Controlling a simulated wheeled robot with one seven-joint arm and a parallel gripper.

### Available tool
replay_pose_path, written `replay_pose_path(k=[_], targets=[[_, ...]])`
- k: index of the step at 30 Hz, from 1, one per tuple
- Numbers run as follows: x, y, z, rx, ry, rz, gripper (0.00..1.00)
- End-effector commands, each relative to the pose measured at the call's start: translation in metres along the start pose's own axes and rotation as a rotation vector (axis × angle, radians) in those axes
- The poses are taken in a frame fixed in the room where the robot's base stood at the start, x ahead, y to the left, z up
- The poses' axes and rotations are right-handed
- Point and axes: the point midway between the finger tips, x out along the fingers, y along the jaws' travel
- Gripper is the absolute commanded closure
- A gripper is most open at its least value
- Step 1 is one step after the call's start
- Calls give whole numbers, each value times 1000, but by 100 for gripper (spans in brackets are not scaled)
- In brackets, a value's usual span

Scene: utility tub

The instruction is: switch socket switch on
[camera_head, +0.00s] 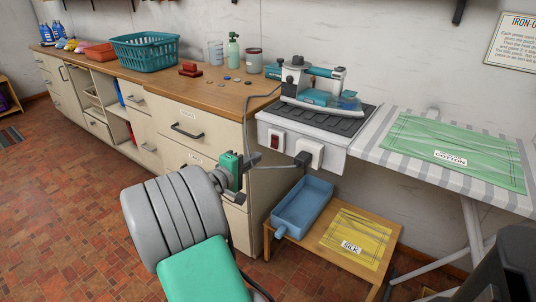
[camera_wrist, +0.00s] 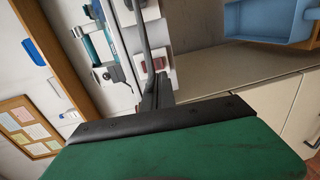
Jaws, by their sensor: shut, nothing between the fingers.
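The red switch also shows in the wrist view (camera_wrist: 157,64), just beyond my fingertips. Whether it is on or off cannot be told. My gripper (camera_head: 252,159) is shut and empty, a little left of and below the switch in the head view. In the wrist view its dark fingers (camera_wrist: 156,92) point toward the switch; I cannot tell that they touch it.
A teal iron (camera_head: 318,97) rests on the station above the switch. A cable hangs at the counter's corner beside my gripper. A blue tray (camera_head: 301,207) and yellow silk cloth (camera_head: 357,238) lie on a low table (camera_head: 318,268). An ironing board with green cotton cloth (camera_head: 450,152) stands right.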

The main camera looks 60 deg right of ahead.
Motion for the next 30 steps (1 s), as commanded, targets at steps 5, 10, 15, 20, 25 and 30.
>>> replay_pose_path(k=[5,10,15,20,25,30], targets=[[40,-2,2,3,-4,1,100],[66,-2,1,2,-2,0,100],[76,0,0,2,0,0,100],[76,1,0,2,1,0,100],[77,-3,0,2,1,10,100],[85,-12,0,1,0,100,100]])
